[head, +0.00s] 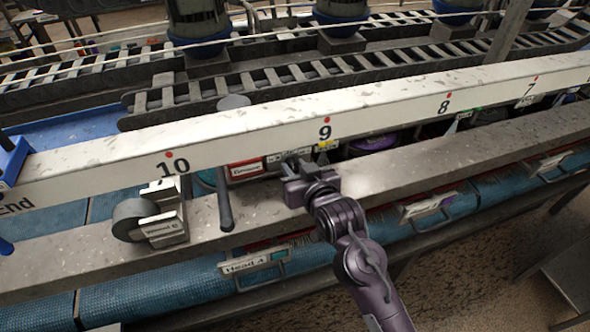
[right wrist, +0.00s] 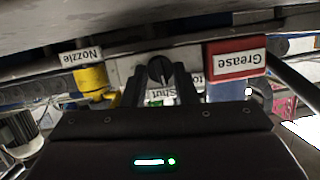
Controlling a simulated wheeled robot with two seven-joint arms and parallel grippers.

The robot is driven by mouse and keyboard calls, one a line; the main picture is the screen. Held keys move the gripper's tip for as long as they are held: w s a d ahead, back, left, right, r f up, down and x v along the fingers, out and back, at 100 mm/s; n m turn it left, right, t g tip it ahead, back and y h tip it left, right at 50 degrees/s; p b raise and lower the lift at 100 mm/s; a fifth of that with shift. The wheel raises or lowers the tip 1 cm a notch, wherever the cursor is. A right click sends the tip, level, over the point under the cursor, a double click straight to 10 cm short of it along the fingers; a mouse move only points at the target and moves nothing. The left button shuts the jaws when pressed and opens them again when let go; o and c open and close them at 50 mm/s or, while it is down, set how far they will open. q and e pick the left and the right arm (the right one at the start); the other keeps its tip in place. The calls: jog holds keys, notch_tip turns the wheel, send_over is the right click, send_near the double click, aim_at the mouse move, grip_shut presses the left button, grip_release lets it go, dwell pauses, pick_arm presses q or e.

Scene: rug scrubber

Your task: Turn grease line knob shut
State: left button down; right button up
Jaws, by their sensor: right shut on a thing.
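The grease line knob (right wrist: 160,69) is small and dark and sits on a pale block under the beam in the right wrist view. My right gripper (head: 297,178) reaches under the white beam near number 9, and its two fingers (right wrist: 161,82) are shut on the knob, one on each side. A "Shut" label (right wrist: 160,97) shows partly between the fingers. The red box with the "Grease" label (right wrist: 237,61) is beside the knob; it also shows in the head view (head: 246,169), left of my gripper. In the head view my gripper hides the knob. My left gripper is not in view.
A yellow fitting with a "Nozzle" label (right wrist: 92,80) is at the other side of the knob. The numbered white beam (head: 250,133) runs close above my gripper. A grey rail (head: 400,178) lies below. A dark upright rod (head: 224,198) and a grey roller (head: 130,220) stand left.

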jog(key=shift+m+y, duration=0.3)
jog(key=shift+m, duration=0.1)
dwell(0.4)
jog(key=o, duration=1)
jog(key=shift+s+d+b, duration=0.2)
jog(key=shift+s+b, duration=0.05)
jog(key=shift+b, duration=0.05)
jog(key=b+v, duration=0.2)
jog(key=v, duration=0.4)
jog(key=shift+s+d+r+b, duration=0.25)
jog(key=shift+s+d+b, duration=0.1)
jog(key=shift+s, duration=0.1)
jog(key=shift+a, duration=0.1)
